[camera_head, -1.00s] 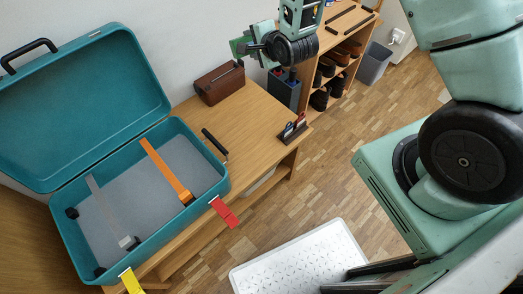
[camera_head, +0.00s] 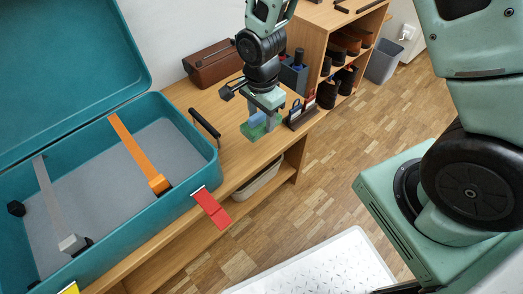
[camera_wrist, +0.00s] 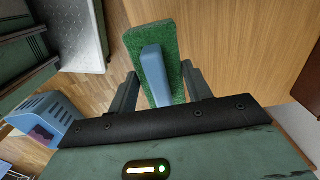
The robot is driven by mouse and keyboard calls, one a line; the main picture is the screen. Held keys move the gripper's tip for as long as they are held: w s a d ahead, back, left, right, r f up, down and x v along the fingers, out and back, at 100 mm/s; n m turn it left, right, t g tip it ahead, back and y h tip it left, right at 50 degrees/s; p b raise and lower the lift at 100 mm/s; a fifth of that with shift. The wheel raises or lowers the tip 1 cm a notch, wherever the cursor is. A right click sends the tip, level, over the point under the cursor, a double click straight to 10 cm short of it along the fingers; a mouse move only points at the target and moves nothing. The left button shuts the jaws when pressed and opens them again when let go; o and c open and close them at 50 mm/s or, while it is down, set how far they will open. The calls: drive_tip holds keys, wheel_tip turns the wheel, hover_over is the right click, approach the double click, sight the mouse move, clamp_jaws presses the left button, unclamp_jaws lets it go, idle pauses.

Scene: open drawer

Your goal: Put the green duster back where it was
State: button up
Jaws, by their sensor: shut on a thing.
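The green duster is a flat green pad with a blue handle, seen in the head view (camera_head: 252,131) and large in the wrist view (camera_wrist: 169,48). My gripper (camera_wrist: 160,70) is shut on its blue handle, with one finger on each side. In the head view my gripper (camera_head: 263,112) points down over the right part of the wooden table (camera_head: 232,160), with the green pad beneath it. I cannot tell whether the pad touches the tabletop.
A dark rack (camera_head: 301,117) with blue and red items stands close to the duster's right. A brown box (camera_head: 212,64) and dark container (camera_head: 293,75) are behind. The open teal suitcase (camera_head: 185,195) fills the left. A blue slotted object (camera_wrist: 42,112) shows at the wrist view's left.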

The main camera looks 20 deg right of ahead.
wheel_tip(320, 180, down, 9)
drive_tip(key=shift+f+b, duration=0.15)
drive_tip(key=shift+b, duration=1)
drive_tip(key=o, duration=0.9)
